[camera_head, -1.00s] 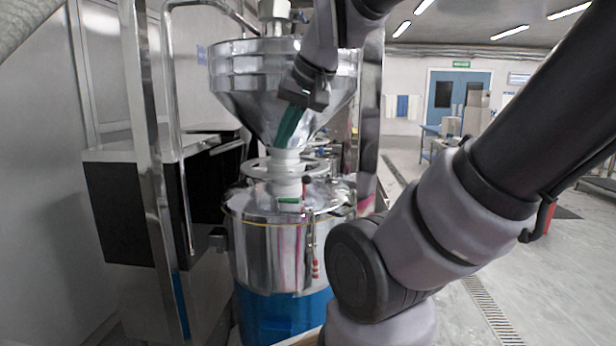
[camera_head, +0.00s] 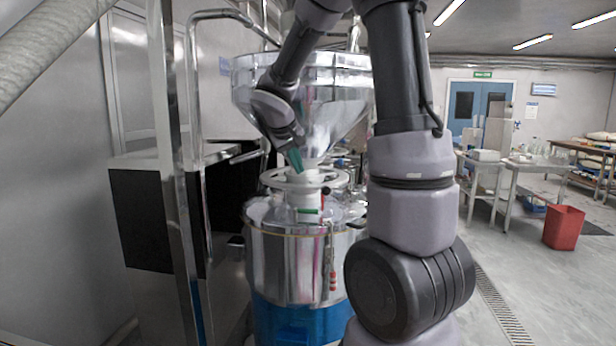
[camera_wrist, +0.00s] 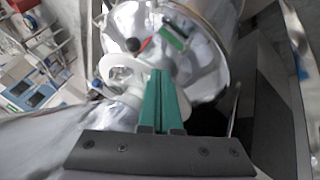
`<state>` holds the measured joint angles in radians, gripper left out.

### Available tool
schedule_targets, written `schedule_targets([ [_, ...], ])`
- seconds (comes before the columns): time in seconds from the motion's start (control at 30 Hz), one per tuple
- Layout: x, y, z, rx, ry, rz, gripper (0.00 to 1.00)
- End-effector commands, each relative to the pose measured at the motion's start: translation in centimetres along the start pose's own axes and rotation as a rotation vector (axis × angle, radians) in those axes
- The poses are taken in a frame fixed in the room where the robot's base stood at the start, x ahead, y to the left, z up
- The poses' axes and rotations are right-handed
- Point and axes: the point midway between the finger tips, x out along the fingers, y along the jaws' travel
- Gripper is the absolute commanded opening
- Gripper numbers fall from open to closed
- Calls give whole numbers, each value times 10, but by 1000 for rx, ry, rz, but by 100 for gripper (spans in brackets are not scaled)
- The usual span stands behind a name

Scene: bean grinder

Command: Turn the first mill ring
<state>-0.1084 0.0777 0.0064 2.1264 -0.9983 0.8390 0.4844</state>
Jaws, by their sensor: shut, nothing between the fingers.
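The mill's pale ring (camera_head: 272,183) lies flat around the white neck under the steel hopper. In the wrist view part of the ring (camera_wrist: 116,68) shows just left of my fingertips. My gripper (camera_head: 298,170) has green fingers pressed together with nothing between them. It points down beside the hopper cone, with the fingertips close above the ring. Whether they touch it I cannot tell. In the wrist view my gripper (camera_wrist: 161,73) points towards the mill's neck and lid, and its fingers hide part of what lies behind.
The steel hopper (camera_head: 258,78) rises above the ring, close to my gripper. The steel drum (camera_head: 280,262) with its blue base stands below. A dark-fronted cabinet (camera_head: 155,220) and steel posts stand left. A red bin (camera_head: 563,227) stands on the open floor at right.

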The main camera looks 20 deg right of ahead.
Motion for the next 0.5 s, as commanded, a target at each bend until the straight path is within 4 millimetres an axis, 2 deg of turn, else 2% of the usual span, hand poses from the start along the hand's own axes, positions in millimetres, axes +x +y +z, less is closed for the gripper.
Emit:
schedule_targets([
  [0.43,91,0,2,0,-6,0,0],
  [0.5,98,10,2,5,-4,0,0],
])
